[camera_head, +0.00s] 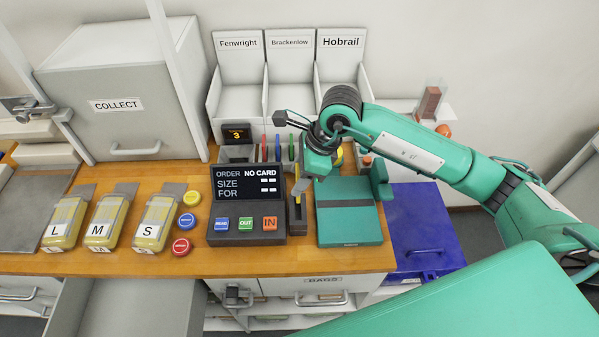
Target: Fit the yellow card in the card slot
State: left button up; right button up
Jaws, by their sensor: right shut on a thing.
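The yellow card (298,172) shows as a thin upright strip, partly hidden by my right gripper (303,184). That gripper is shut on the card and holds it over the dark card slot (297,215), at the right side of the order terminal (247,233). I cannot tell whether the card's lower edge is inside the slot or just above it. The terminal's screen (241,184) reads "NO CARD", with SIZE and FOR blank. My left gripper is not in view.
A rack with red, green and blue cards (277,148) stands behind the terminal. A teal flat-topped device (348,222) is close on the right. Yellow packs marked L, M and S (108,219) and round buttons (186,222) lie left. Labelled bins (290,99) stand behind.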

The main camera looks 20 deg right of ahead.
jog(key=shift+f+b, duration=0.95)
jog(key=shift+f, duration=1.6)
jog(key=shift+f+b, duration=0.15)
jog(key=shift+b, duration=0.8)
jog(key=shift+f+b, duration=1.7)
jog(key=shift+b, duration=0.3)
dwell(0.4)
jog(key=o, duration=1.1)
jog(key=shift+r+p, duration=1.6)
jog(key=shift+r, duration=2.9)
